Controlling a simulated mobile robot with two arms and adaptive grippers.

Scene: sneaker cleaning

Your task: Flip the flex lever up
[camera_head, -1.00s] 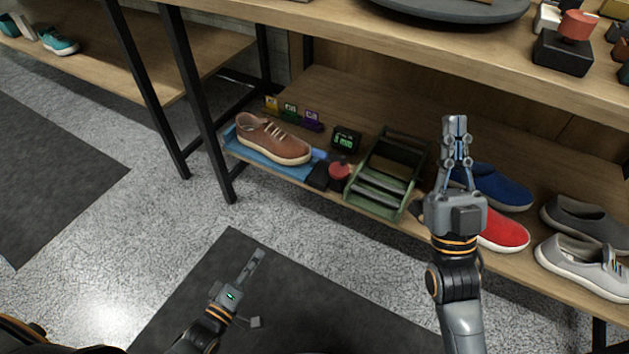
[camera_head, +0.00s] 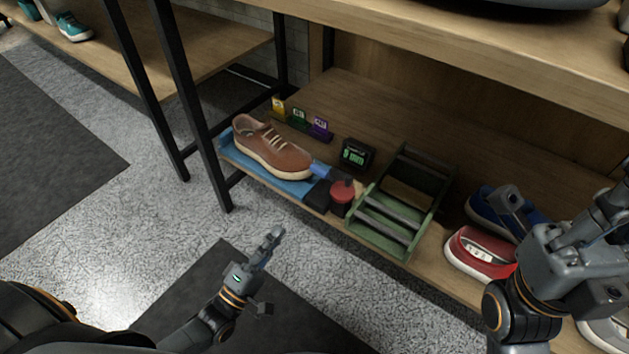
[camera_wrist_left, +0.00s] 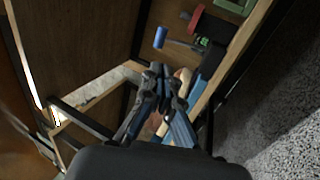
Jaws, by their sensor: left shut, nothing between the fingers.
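A blue handle (camera_head: 320,170), which looks like the flex lever, is by the toe of a brown sneaker (camera_head: 272,150) on a blue stand (camera_head: 270,180). The wrist view shows a blue-tipped rod (camera_wrist_left: 160,37) beyond my fingers; it lies low and sideways. My left gripper (camera_head: 273,237) is shut and empty, in front of and below the shelf edge, apart from the handle. It fills the middle of the wrist view (camera_wrist_left: 170,72). My right gripper (camera_head: 560,205) is at the right, in front of the red and blue shoes; its finger opening is unclear.
A red-topped pot (camera_head: 341,192), a small display (camera_head: 357,154) and a green rack (camera_head: 385,225) stand right of the stand. Several coloured tags (camera_head: 300,118) are behind. A black shelf post (camera_head: 205,110) is at the left. The upper shelf (camera_head: 480,70) overhangs; the floor in front is clear.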

